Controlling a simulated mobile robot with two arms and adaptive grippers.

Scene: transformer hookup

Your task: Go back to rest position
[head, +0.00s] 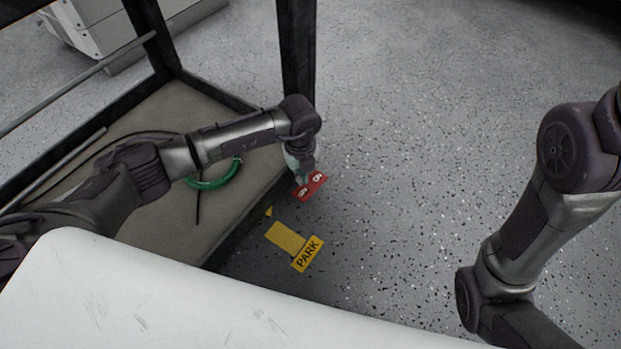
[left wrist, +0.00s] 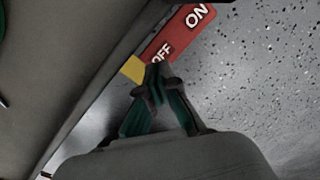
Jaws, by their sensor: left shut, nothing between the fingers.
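My left gripper (head: 302,178) is at the end of the left arm, by the front corner of a dark-framed platform (head: 225,120). In the left wrist view its two fingertips (left wrist: 155,78) are together with nothing between them. A red ON/OFF plate (head: 316,188) lies just beyond the fingertips. The plate (left wrist: 184,35) also shows in the left wrist view; I cannot tell whether the fingertips touch it. My right arm reaches down at the right of the head view, and its gripper is out of frame.
A green ring (head: 222,182) and dark cables lie on the platform, behind my left arm. A dark post (head: 297,50) rises near the left gripper. Speckled floor (head: 420,130) is clear between my arms.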

